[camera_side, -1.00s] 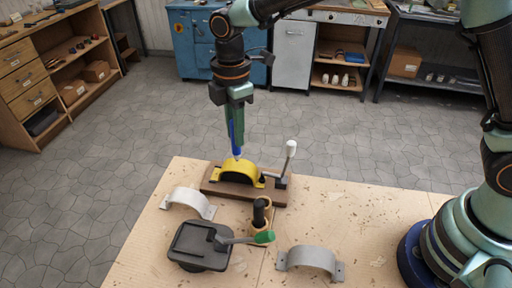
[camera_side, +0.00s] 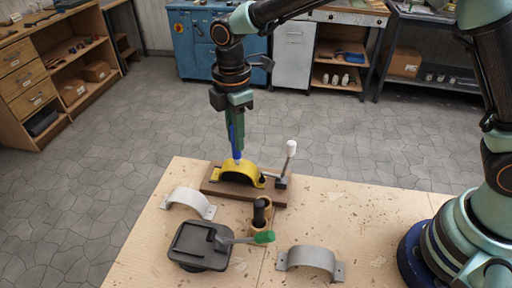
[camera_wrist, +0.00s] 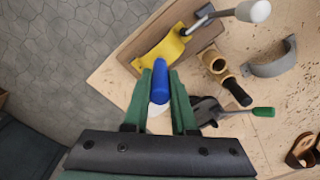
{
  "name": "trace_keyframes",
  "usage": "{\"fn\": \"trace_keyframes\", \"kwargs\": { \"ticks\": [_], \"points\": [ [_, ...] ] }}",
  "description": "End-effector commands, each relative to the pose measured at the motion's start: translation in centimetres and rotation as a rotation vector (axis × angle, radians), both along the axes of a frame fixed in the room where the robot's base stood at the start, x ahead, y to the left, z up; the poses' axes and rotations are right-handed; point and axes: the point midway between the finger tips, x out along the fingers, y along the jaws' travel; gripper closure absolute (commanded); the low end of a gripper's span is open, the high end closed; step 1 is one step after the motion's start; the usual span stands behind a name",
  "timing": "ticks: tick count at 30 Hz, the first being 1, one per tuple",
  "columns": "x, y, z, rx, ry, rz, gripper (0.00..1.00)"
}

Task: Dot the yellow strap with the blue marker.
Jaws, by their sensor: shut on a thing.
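My gripper (camera_side: 236,135) is shut on the blue marker (camera_side: 238,152), which points down above the yellow strap (camera_side: 253,173). The marker's lower end is at the top of the strap's arch; I cannot tell whether it touches. The strap is an arched band on a brown wooden block (camera_side: 275,197), with a white-knobbed lever clamp (camera_side: 286,165) at its right end. In the wrist view, the marker (camera_wrist: 160,82) stands between the green fingers (camera_wrist: 162,100), and the yellow strap (camera_wrist: 165,50) lies just beyond it.
A grey strap (camera_side: 187,201) lies left of the block and another (camera_side: 311,259) at the front right. A dark press with a green-handled lever (camera_side: 200,246) stands in front. A wooden holder (camera_side: 262,224) with a black-handled thing stands between.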

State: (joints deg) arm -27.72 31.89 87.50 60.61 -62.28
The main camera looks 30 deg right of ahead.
Motion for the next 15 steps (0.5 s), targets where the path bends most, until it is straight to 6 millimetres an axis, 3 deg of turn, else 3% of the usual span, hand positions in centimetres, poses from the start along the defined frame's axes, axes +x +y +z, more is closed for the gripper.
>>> {"fn": "trace_keyframes", "kwargs": {
  "ticks": [8,15],
  "points": [
    [0.0,0.0,0.1,0.0,0.0,0.0,1.0],
    [0.1,0.0,1.9,0.001,-0.002,0.0,1.0]
  ]
}}
